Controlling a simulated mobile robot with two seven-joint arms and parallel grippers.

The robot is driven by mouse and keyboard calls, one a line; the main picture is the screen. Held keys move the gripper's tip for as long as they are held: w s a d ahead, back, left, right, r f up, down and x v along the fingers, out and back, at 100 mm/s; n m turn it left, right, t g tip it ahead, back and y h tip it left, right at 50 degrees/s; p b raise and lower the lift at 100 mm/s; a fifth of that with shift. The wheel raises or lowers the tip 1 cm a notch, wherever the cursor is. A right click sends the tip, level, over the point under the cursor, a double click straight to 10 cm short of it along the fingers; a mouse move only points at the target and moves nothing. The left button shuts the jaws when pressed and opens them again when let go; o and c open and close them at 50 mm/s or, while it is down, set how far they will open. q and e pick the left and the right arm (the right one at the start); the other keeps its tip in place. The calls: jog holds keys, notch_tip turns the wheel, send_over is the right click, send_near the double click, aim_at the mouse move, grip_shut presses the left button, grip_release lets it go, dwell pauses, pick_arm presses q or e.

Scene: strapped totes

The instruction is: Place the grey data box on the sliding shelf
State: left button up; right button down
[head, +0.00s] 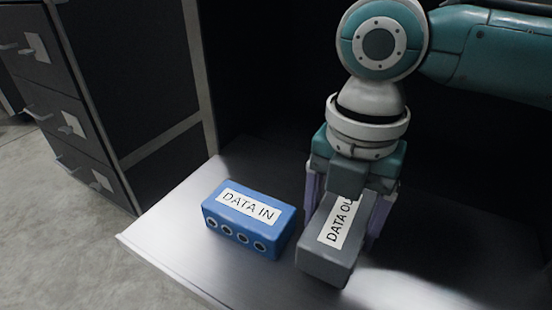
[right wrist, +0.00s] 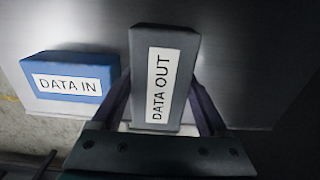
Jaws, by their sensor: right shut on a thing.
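The grey data box (head: 325,262) with a "DATA OUT" label is between the fingers of my right gripper (head: 342,215), which is shut on it from both sides. It also shows in the right wrist view (right wrist: 163,80), upright between the two fingers. The box is at the metal sliding shelf (head: 165,240), low over it or resting on it; I cannot tell which. A blue box (head: 250,218) labelled "DATA IN" sits on the shelf to the left of the grey box, with a small gap between them. My left gripper is not in view.
A dark drawer cabinet (head: 135,80) with handles and labels stands to the left of the shelf. Concrete floor (head: 50,220) lies beyond the shelf's left edge. Bare shelf shows left of the blue box and right of the grey box. The space behind is dark.

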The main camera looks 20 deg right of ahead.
aim_at(342, 216)
jog(key=shift+f+b, duration=0.3)
jog(key=shift+f, duration=0.95)
jog(key=shift+f, duration=0.15)
grip_release()
notch_tip(342, 216, up, 12)
jog(key=p, duration=0.5)
